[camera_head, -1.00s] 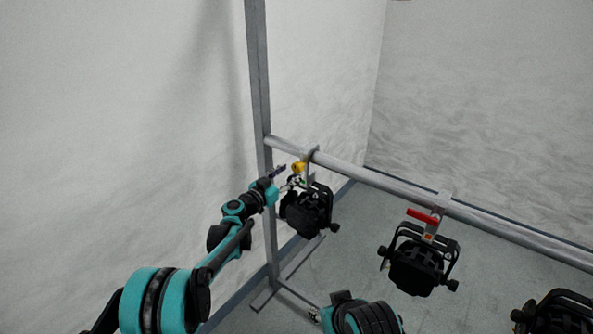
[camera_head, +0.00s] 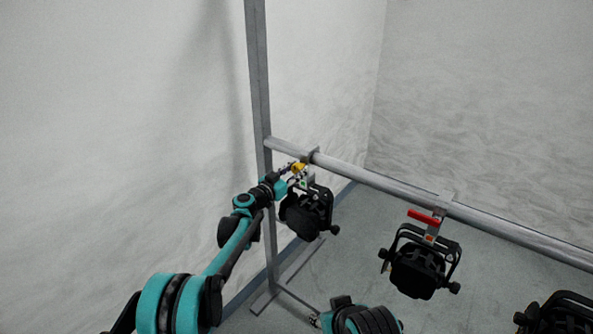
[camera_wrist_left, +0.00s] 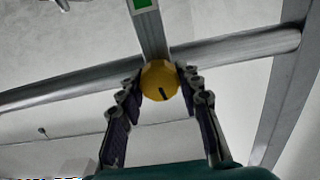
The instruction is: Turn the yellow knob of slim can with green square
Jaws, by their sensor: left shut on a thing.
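The slim can (camera_head: 307,212) is black and hangs from the rail at the left, by the upright. A green square (camera_wrist_left: 142,4) shows on its clamp strip at the top of the left wrist view; it is tiny in the head view (camera_head: 304,183). The yellow knob (camera_wrist_left: 159,80) is round with a dark mark, and it also shows in the head view (camera_head: 298,168). My left gripper (camera_wrist_left: 161,88) is shut on the knob, with one finger on each side of it. I cannot make out my right gripper.
The grey rail (camera_head: 390,186) runs from the upright (camera_head: 262,100) to the lower right. A second black can (camera_head: 418,270) with a red handle (camera_head: 424,216) hangs to the right. A third can (camera_head: 560,318) is cut off at the lower right corner.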

